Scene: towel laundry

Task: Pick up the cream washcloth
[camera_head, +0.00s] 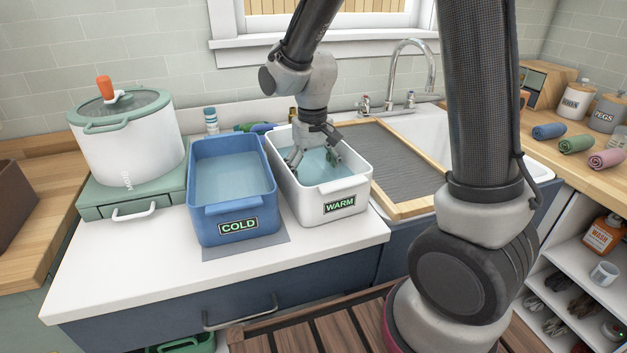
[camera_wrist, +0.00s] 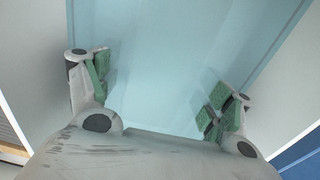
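My gripper (camera_head: 314,160) is lowered into the white tub labelled WARM (camera_head: 349,202), which holds pale blue water. In the wrist view my gripper (camera_wrist: 160,85) has its two green-padded fingers spread wide, with only pale blue water (camera_wrist: 165,45) between them. No cream washcloth can be made out in either view. The arm and gripper hide part of the tub's inside in the head view.
A blue tub labelled COLD (camera_head: 237,240) with water stands left of the warm tub. A white pot (camera_head: 126,150) stands further left. A ribbed drainboard (camera_head: 385,155) and sink are right. Rolled blue (camera_head: 548,131), green (camera_head: 576,144) and pink (camera_head: 606,159) towels lie on the right counter.

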